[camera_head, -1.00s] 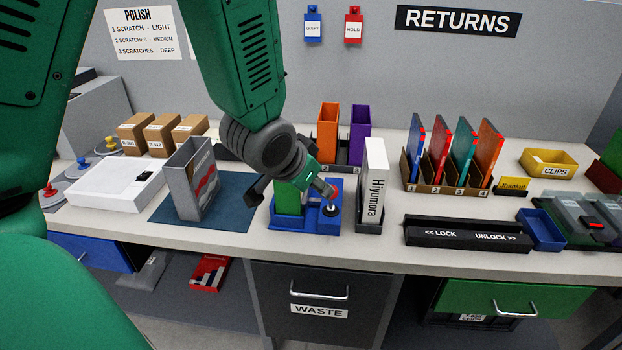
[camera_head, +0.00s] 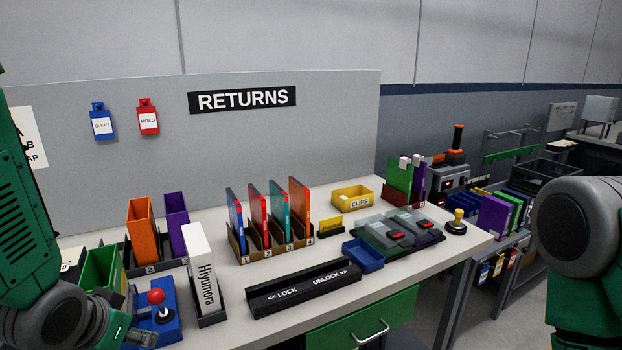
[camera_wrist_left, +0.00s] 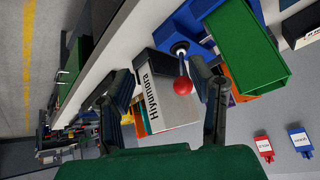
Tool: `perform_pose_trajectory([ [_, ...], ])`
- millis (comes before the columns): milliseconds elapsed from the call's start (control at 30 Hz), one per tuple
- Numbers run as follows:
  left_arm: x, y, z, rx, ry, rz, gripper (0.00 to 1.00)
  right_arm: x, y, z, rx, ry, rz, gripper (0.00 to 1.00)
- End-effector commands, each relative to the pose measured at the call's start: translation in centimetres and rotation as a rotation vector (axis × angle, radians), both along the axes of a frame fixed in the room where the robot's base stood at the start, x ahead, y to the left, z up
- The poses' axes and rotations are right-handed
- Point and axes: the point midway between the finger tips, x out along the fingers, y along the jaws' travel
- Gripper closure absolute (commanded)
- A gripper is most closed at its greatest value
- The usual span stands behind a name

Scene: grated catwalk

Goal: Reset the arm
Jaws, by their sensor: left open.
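My left gripper (camera_head: 132,316) is at the lower left of the head view, beside a blue base (camera_head: 168,330) with a red-ball joystick (camera_head: 157,296). In the left wrist view my left gripper (camera_wrist_left: 165,78) has its fingers spread, with nothing held. The red ball (camera_wrist_left: 182,86) shows between the fingers in that view, apart from them. A green open box (camera_head: 103,268) stands by the blue base, partly behind the gripper. A grey and green part of my right arm (camera_head: 585,235) shows at the right edge; its gripper is out of frame.
Beside the joystick stands a white Hiyumora case (camera_head: 198,270) in a dark holder. A black lock/unlock bar (camera_head: 303,287) lies at the counter's front. Coloured panels (camera_head: 268,218) stand in a cardboard rack. A blue tray (camera_head: 362,254) and yellow clips bin (camera_head: 352,197) are farther right.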

Motion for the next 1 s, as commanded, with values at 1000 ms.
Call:
perform_pose_trajectory([
  [1000,-21.6,-4.1,-30.4,-0.094,0.546,0.050,0.51,0.0,0.0,-6.6,0.000,0.000,0.000,1.00],
])
